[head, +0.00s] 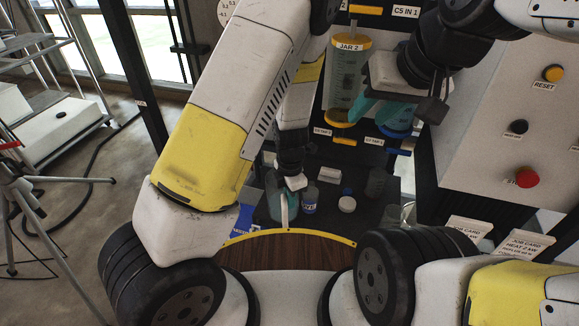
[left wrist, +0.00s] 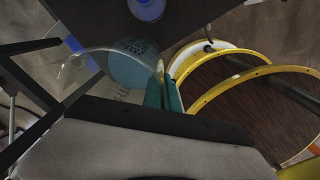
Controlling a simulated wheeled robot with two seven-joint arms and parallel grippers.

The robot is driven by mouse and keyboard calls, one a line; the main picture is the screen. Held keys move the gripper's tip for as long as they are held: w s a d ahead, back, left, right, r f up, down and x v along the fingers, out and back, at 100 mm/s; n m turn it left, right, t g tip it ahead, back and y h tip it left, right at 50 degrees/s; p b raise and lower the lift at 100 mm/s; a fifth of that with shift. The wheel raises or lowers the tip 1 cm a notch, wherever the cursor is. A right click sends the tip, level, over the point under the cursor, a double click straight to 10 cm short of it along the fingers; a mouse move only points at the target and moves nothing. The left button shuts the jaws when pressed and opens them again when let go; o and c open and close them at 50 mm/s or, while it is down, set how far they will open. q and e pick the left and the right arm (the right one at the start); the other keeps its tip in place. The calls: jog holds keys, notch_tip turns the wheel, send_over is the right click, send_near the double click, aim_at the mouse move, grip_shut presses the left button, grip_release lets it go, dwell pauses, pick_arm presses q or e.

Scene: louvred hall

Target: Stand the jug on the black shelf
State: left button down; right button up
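The jug is clear, with printed graduations, and fills the upper left of the left wrist view (left wrist: 98,75). In the head view it is small and partly hidden under my left arm. My left gripper (head: 286,200) reaches down to it; its teal fingers (left wrist: 163,93) are close together at the jug's side, seemingly shut on it. The black shelf (head: 325,219) lies around and below the jug, beyond the yellow-edged wooden top. I cannot tell whether the jug touches the shelf. My right gripper (head: 381,113) is higher, at the right, with its teal fingers apart and seemingly empty.
Jar 2 (head: 346,80) hangs behind, near my right gripper. The yellow-edged wooden top (head: 290,252) is bare. A control panel (head: 495,110) stands at right.

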pick_arm(q)
jog(key=w, duration=0.7)
jog(key=shift+w+f, duration=0.35)
jog(key=shift+w, duration=0.05)
jog(key=f, duration=0.1)
jog(key=w+f, duration=0.1)
jog(key=f, duration=0.1)
jog(key=shift+w+f, duration=0.1)
jog(key=c, duration=1.7)
grip_release()
jog(key=shift+f, duration=0.1)
notch_tip(320, 180, up, 8)
jog(key=shift+f, duration=0.2)
